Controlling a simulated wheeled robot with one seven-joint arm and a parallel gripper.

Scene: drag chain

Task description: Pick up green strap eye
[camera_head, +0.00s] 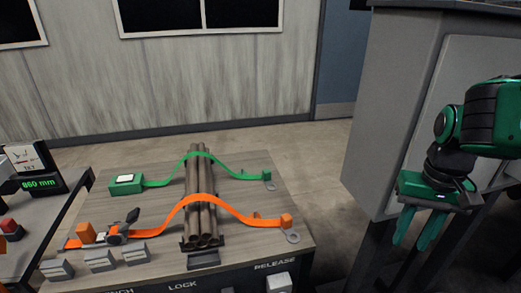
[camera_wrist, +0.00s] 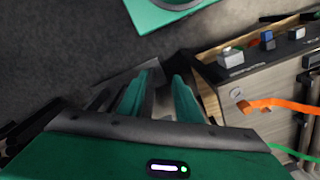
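The green strap (camera_head: 222,164) lies over a bundle of brown pipes on the wooden bench. Its right end carries a small green eye end (camera_head: 267,175), beside a grey ring plate (camera_head: 270,186) near the bench's right edge. Whether the two touch is too small to tell. A piece of the green strap shows at the lower right of the wrist view (camera_wrist: 288,152); its eye is not clear there. My gripper (camera_head: 414,243) hangs right of the bench, well apart from the eye, fingers down. In the wrist view the gripper (camera_wrist: 160,80) is open and empty.
An orange strap (camera_head: 171,215) crosses the pipe bundle (camera_head: 202,210) in front of the green one, its orange end block (camera_head: 287,220) at the bench's right edge. A green box (camera_head: 126,184) sits at left. A grey cabinet (camera_head: 395,110) stands behind my arm.

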